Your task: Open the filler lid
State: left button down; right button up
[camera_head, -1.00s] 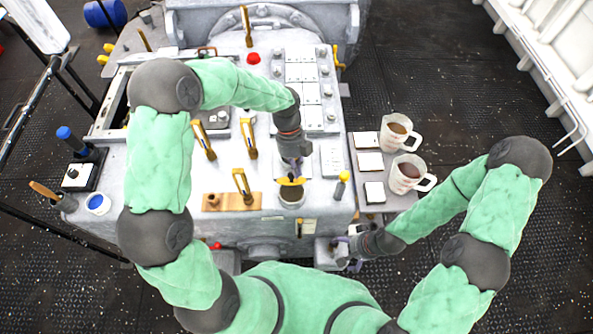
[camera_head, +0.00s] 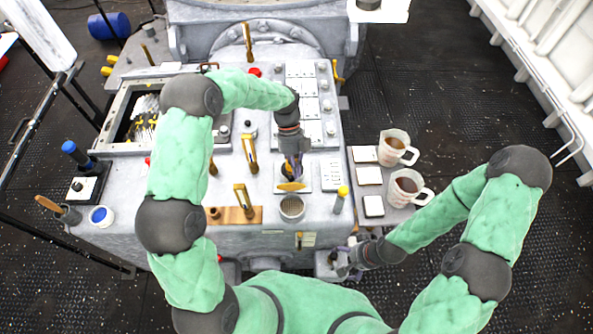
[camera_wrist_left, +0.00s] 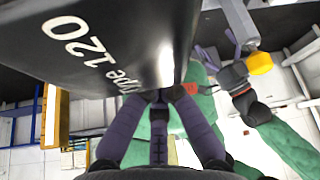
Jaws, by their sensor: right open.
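The filler (camera_head: 291,207) is a round opening with a mesh-like inside, on the front top of the grey machine. The yellow filler lid (camera_head: 291,186) stands tilted up behind it, and the mouth is uncovered. My left gripper (camera_head: 291,172) is right behind the lid, pointing down, close to or touching it; its fingertips are partly hidden. In the left wrist view its purple fingers (camera_wrist_left: 160,98) meet a large dark curved surface (camera_wrist_left: 95,45) lettered "Type 120"; I cannot tell whether they grip it. My right gripper (camera_head: 346,262) is open and empty at the machine's front right edge.
A yellow-knobbed lever (camera_head: 341,195) stands right of the filler. Two mugs of brown liquid (camera_head: 407,186) stand on a side shelf at the right. Dark floor is free beyond.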

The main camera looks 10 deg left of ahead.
pick_arm(q)
jog(key=shift+a+f, duration=0.2)
jog(key=shift+f, duration=0.15)
pick_arm(e)
jog(key=shift+w, duration=0.1)
pick_arm(q)
jog(key=shift+r, duration=0.1)
pick_arm(e)
jog(key=shift+r, duration=0.15)
